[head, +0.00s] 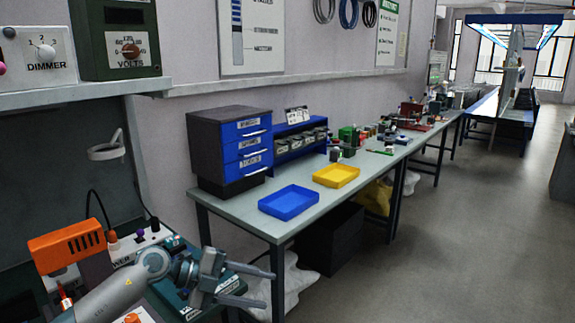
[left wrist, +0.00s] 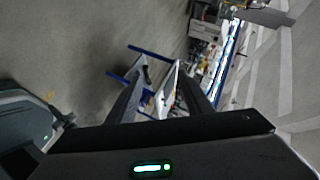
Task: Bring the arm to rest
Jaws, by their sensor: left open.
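My left arm (head: 110,295) comes in from the lower left in the head view, over the near bench. Its gripper (head: 267,289) points right, past that bench, with two dark fingers apart and nothing between them. In the left wrist view the fingers (left wrist: 160,88) are also spread and empty, with floor and distant benches behind them. I do not see my right gripper. No pump tube can be made out clearly.
An orange tool (head: 68,245) and a power strip (head: 140,240) are close to my left arm. A long bench (head: 232,207) holds a blue tray (head: 289,202), a yellow tray (head: 336,176) and a drawer cabinet (head: 230,148). The aisle floor (head: 460,220) at right is clear.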

